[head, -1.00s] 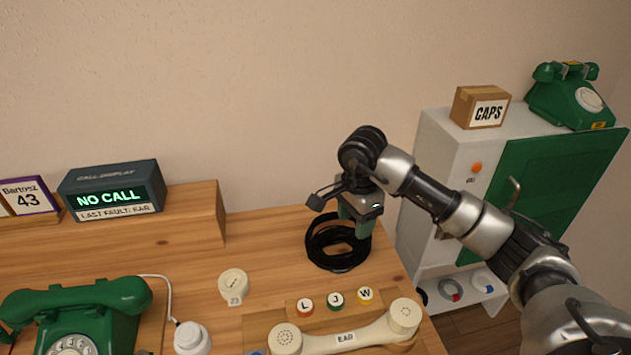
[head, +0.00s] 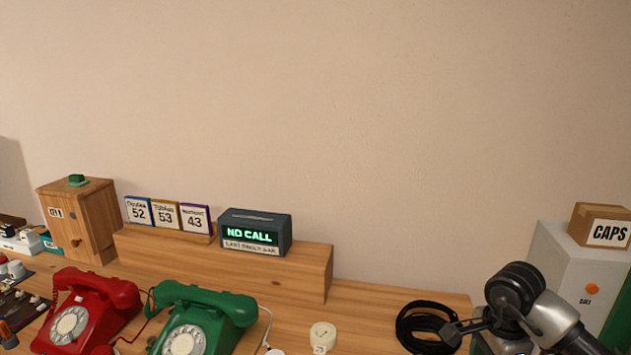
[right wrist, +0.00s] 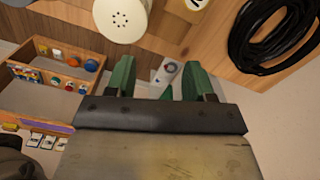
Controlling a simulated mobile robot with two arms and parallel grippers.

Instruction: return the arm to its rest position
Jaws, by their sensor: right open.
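My right arm (head: 520,300) shows at the lower right of the head view, just right of a black cable coil (head: 425,325); its gripper fingers are cut off by the bottom edge there. In the right wrist view, my right gripper (right wrist: 160,78) has its two green fingers apart. No object is held between them; a small pale item with a round mark (right wrist: 166,72) shows beyond the gap. The coil also shows in the wrist view (right wrist: 242,45), at the upper right. My left gripper is in neither view.
A red phone (head: 85,315) and a green phone (head: 200,320) stand on the desk at left. A call display (head: 255,232) reads NO CALL on the wooden shelf (head: 318,275). A CAPS box (head: 602,226) sits on the white cabinet (head: 565,262) at right.

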